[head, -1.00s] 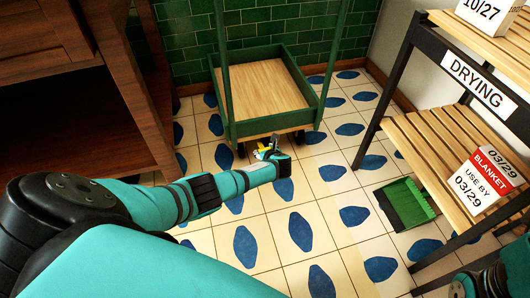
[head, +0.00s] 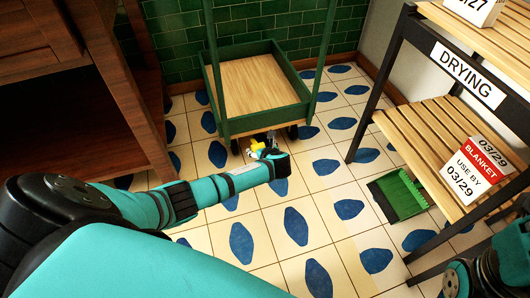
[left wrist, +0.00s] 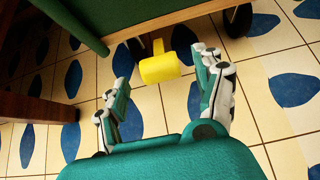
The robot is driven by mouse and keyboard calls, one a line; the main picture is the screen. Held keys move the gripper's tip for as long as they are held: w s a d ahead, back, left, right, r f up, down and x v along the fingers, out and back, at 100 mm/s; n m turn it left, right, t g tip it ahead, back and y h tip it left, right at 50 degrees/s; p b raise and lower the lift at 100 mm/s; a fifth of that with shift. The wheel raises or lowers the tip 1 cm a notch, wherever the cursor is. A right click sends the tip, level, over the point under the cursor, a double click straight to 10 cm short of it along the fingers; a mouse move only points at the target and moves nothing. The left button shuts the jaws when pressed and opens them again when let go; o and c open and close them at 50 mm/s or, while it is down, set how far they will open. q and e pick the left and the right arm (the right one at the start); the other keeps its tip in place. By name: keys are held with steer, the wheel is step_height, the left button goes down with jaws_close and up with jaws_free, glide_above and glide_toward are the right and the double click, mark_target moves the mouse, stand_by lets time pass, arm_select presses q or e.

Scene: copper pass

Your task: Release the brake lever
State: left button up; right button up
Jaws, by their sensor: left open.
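The brake lever is a short yellow tab (head: 257,144) low at the front of the green cart (head: 232,125), under its front edge. In the left wrist view the yellow lever (left wrist: 160,67) stands out from beneath the cart's green edge. My left gripper (head: 264,150) is low over the floor at the cart's front. In the left wrist view its two fingers (left wrist: 162,80) are spread and empty, with the lever just beyond and between their tips; I see no contact. Only part of my right arm shows at the lower right of the head view; its gripper does not show.
A drying rack (head: 424,130) with wooden slats stands at the right, holding a blanket label (head: 477,168). A wooden cabinet (head: 75,120) stands at the left. The tiled floor (head: 280,225) between is clear.

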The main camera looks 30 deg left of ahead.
arm_select(q)
steer(key=v, duration=0.6)
steer(key=shift+s+r, duration=0.25)
steer(key=shift+d, duration=0.15)
